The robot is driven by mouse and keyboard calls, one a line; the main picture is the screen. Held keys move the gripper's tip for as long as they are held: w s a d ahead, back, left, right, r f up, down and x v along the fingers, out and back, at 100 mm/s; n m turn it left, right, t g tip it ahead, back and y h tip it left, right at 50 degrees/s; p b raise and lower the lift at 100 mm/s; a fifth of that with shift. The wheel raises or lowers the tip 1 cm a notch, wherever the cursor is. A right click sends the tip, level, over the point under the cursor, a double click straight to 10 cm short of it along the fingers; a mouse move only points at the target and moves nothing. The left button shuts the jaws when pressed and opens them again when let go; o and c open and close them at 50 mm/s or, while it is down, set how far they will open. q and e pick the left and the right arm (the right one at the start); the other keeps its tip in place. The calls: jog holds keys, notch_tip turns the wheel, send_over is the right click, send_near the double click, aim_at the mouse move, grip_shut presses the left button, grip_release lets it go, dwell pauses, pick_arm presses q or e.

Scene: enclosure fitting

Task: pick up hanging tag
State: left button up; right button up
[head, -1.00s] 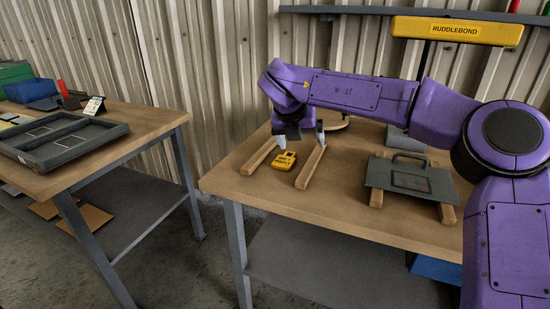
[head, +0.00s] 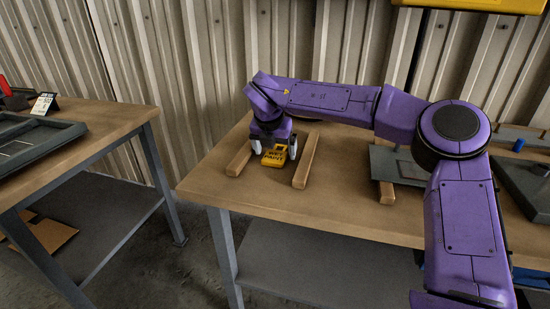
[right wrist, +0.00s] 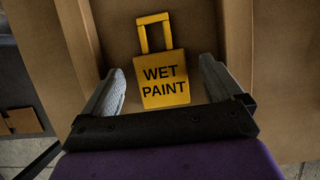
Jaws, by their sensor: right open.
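The hanging tag (head: 273,157) is yellow, reads "WET PAINT" and lies on the wooden bench between two wooden bars. In the right wrist view the tag (right wrist: 164,80) lies face up with its loop handle pointing away from my gripper. My right gripper (head: 274,149) is open over the tag. In the right wrist view the two grey fingertips of that gripper (right wrist: 161,75) stand on either side of the tag's lower part, with a gap on each side. The tag is not held. My left gripper is not in view.
Wooden bars lie left (head: 239,160) and right (head: 306,160) of the tag. A grey plate (head: 398,166) rests on another bar further right, partly behind my arm. A second bench (head: 105,125) with a grey tray (head: 40,143) stands at the left, across a floor gap.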

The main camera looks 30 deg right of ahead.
jog(key=shift+d+f, duration=0.1)
jog(key=shift+f, duration=0.1)
jog(key=shift+c, duration=0.6)
jog(key=c, duration=1)
